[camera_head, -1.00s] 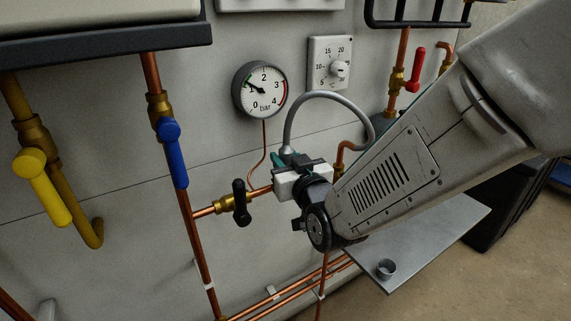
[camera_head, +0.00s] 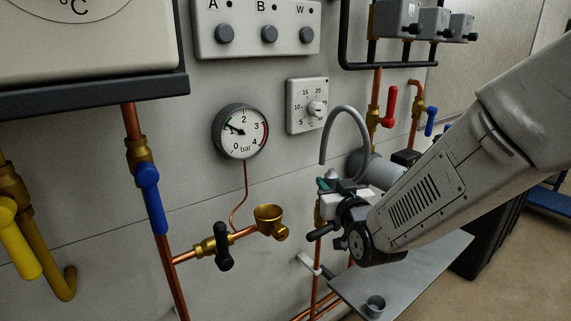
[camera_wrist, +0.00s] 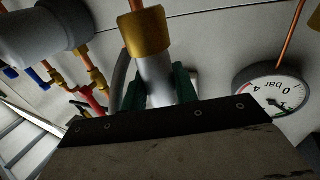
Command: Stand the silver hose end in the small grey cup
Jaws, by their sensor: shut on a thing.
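My gripper (camera_head: 328,185) is shut on the silver hose end, which shows between its green fingers in the wrist view (camera_wrist: 156,82). In the head view the fingers mostly hide it, and the grey hose (camera_head: 350,110) rises from it in an arc. In the wrist view a brass collar with copper pipe (camera_wrist: 146,30) lies beyond the hose end; I cannot tell whether they touch. The small grey cup (camera_head: 375,306) stands on the grey shelf (camera_head: 430,260), below and right of my gripper. It is apart from the hose end.
A brass cup fitting (camera_head: 268,214) with a black-handled valve (camera_head: 223,246) is left of my gripper. Copper pipes run up the wall just under and beside the gripper. A pressure gauge (camera_head: 240,131) and thermostat (camera_head: 307,105) are on the wall. The shelf around the cup looks clear.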

